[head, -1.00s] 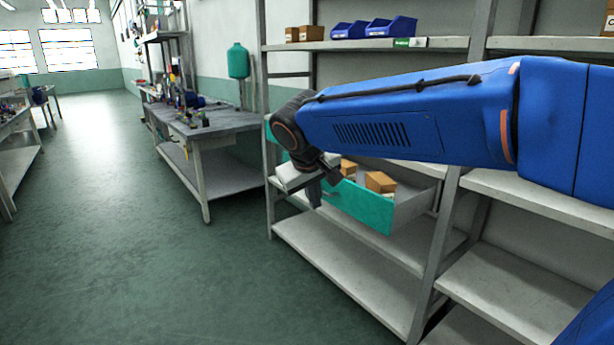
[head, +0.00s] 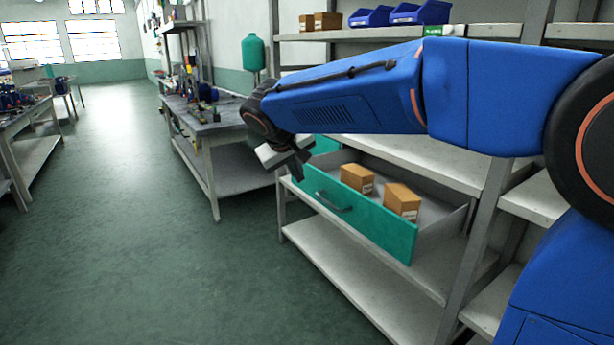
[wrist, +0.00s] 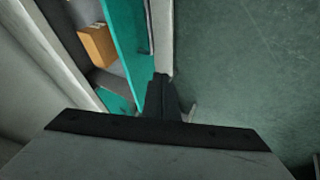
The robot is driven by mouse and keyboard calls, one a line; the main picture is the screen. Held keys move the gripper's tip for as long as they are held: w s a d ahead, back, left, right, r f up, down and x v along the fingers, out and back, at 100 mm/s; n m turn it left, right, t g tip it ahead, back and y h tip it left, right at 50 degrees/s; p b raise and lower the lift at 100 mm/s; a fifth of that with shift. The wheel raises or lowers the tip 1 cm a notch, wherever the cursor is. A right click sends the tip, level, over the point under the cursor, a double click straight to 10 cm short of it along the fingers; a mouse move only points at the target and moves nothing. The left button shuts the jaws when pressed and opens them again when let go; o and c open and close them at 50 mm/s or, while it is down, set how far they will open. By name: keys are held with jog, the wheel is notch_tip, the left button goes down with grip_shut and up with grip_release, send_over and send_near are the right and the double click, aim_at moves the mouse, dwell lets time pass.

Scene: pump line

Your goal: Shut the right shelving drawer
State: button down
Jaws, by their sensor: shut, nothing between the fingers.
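The right shelving drawer (head: 362,222) stands open, pulled out from the shelving, with its teal front and grey handle (head: 335,203) facing the aisle. Two brown boxes (head: 357,178) (head: 402,199) lie inside it. My gripper (head: 299,176) is shut and empty, pointing down near the left end of the drawer front. In the wrist view, my gripper's fingertips (wrist: 161,78) are close to the drawer front (wrist: 128,45); whether they touch it I cannot tell. Another teal front (head: 326,145), partly hidden by my arm, sits farther back to the left.
The shelving (head: 455,290) has bare lower shelves, and blue bins (head: 418,12) and small boxes stand on its upper shelf. A workbench (head: 215,128) with tools stands left of the shelving. The green floor (head: 130,230) in front is clear.

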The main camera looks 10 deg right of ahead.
aim_at(316, 185)
jog(key=shift+w+d+f, duration=1.55)
jog(key=shift+d+f, duration=0.05)
jog(key=shift+f, duration=0.2)
jog(key=shift+w+d+f, duration=1.5)
jog(key=shift+d+f, duration=0.1)
jog(key=shift+f, duration=0.2)
jog(key=shift+d, duration=0.1)
jog(key=w+d, duration=0.3)
jog(key=d, duration=0.4)
jog(key=w+d, duration=0.2)
jog(key=d, duration=0.5)
jog(key=w+d, duration=0.3)
jog(key=d, duration=0.4)
jog(key=shift+w+d, duration=0.15)
jog(key=shift+w, duration=0.2)
jog(key=shift+d+r, duration=0.1)
jog(key=shift+d, duration=0.05)
jog(key=shift+w+d, duration=0.1)
